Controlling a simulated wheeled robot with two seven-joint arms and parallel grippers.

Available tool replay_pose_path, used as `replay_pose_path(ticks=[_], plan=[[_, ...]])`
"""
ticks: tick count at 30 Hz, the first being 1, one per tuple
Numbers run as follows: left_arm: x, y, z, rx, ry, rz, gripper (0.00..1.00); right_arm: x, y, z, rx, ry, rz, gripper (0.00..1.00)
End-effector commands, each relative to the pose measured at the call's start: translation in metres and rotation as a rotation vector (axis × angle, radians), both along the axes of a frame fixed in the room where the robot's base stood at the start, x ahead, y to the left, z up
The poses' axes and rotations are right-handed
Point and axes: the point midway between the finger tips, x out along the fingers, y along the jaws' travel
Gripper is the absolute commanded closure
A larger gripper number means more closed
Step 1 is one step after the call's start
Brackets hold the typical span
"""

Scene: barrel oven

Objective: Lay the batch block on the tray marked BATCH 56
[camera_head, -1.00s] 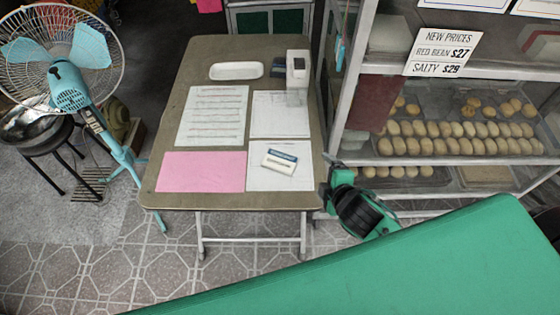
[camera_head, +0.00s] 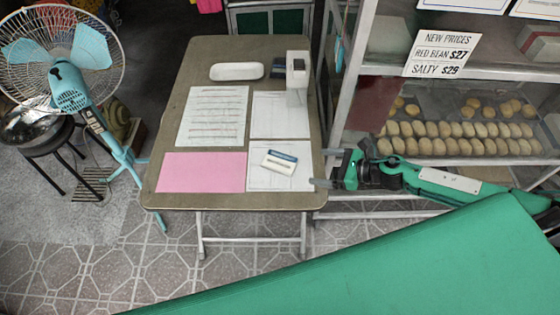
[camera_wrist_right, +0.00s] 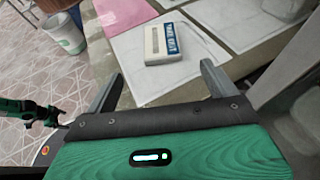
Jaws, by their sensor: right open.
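The batch block (camera_head: 279,162), a small white block with a blue lettered band, lies on a white sheet at the table's front right. It also shows in the right wrist view (camera_wrist_right: 166,43); its lettering is not legible. My right gripper (camera_head: 324,183) is open and empty at the table's right edge, to the right of the block and apart from it. In the wrist view its fingers (camera_wrist_right: 162,80) point toward the block. Pastry trays (camera_head: 455,158) sit in the cabinet; I cannot read BATCH 56 on any. A green and black part of my left arm (camera_wrist_right: 38,112) shows in the wrist view.
The table (camera_head: 170,205) carries a pink sheet (camera_head: 203,172), printed papers, a white dish (camera_head: 236,71) and a clear-and-white container (camera_head: 297,75). The glass cabinet's frame (camera_head: 350,85) stands close on the right. A fan (camera_head: 72,85) stands left.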

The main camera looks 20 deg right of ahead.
Motion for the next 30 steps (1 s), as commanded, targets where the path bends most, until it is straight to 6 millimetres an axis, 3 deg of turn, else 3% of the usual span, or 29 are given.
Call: replay_pose_path(ticks=[10, 20, 30], plan=[[-0.019, 0.002, 0.01, 0.001, 0.014, -0.003, 0.15, 0.033, 0.04, -0.017, 0.005, -0.001, -0.002, 0.11], [-0.021, 0.002, 0.016, 0.001, 0.015, -0.003, 0.15, 0.045, 0.056, -0.026, 0.005, 0.001, -0.003, 0.11], [-0.021, 0.001, 0.028, 0.0, 0.014, -0.003, 0.15, 0.069, 0.084, -0.043, 0.005, 0.001, -0.003, 0.11]])
